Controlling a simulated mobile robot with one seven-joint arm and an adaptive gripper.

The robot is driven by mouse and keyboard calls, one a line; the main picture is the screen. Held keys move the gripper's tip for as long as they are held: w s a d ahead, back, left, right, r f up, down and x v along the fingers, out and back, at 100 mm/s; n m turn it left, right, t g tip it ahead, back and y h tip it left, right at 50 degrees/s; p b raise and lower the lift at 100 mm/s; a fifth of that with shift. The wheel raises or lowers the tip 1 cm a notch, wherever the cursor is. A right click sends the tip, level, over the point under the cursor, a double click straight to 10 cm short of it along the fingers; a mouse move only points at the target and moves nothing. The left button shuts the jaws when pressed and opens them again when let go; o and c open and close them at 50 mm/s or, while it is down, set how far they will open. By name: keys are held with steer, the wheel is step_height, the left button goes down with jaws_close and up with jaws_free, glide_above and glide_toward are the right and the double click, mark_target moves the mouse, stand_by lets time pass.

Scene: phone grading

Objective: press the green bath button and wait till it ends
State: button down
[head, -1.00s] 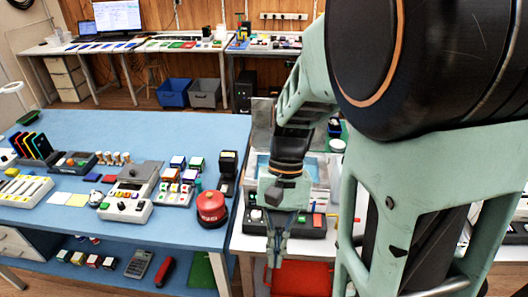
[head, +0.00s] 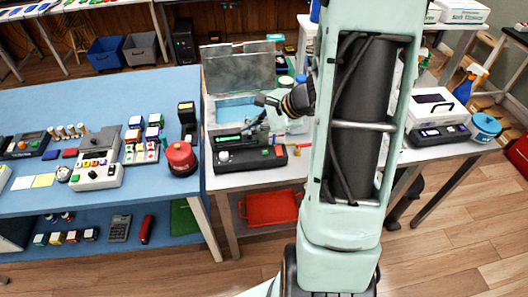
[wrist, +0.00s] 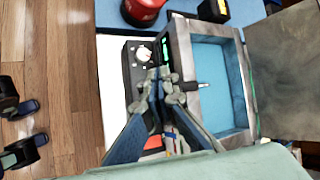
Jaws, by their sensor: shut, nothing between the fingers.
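The black control box (head: 240,165) sits at the front of the bath (head: 222,112), which has grey walls and blue liquid inside. On the box are a white knob (head: 224,156), a green button (head: 265,152) and a red button (head: 278,150). My gripper (head: 254,126) is shut and empty, above the back of the box by the bath's front wall. In the wrist view my gripper (wrist: 160,78) is over the box beside the bath (wrist: 182,55), and the white knob (wrist: 143,53) shows past the fingertips. There the fingers hide the green button. I see no contact with the button.
The bath's lid (head: 237,68) stands open behind it. A red domed object (head: 180,158) is on the blue table to the left. A red tray (head: 270,208) is on the shelf below.

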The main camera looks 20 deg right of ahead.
steer(key=w+d+f+m+t+h, duration=0.1)
steer(key=d+f+m, duration=0.1)
steer(key=d, duration=0.4)
steer(key=shift+w+f+m, duration=0.15)
steer(key=shift+w+m, duration=0.15)
steer(key=shift+m, duration=0.6)
steer(key=b, duration=0.6)
glide_above(267, 153)
step_height(267, 153, down, 8)
steer(key=shift+w+r, duration=0.15)
steer(key=shift+r, duration=0.05)
steer(key=shift+f+b, duration=0.55)
steer(key=shift+f, duration=0.1)
steer(key=shift+f+b, duration=0.15)
steer(key=shift+b, duration=0.15)
steer(key=shift+f+b, duration=0.25)
steer(key=shift+b, duration=0.15)
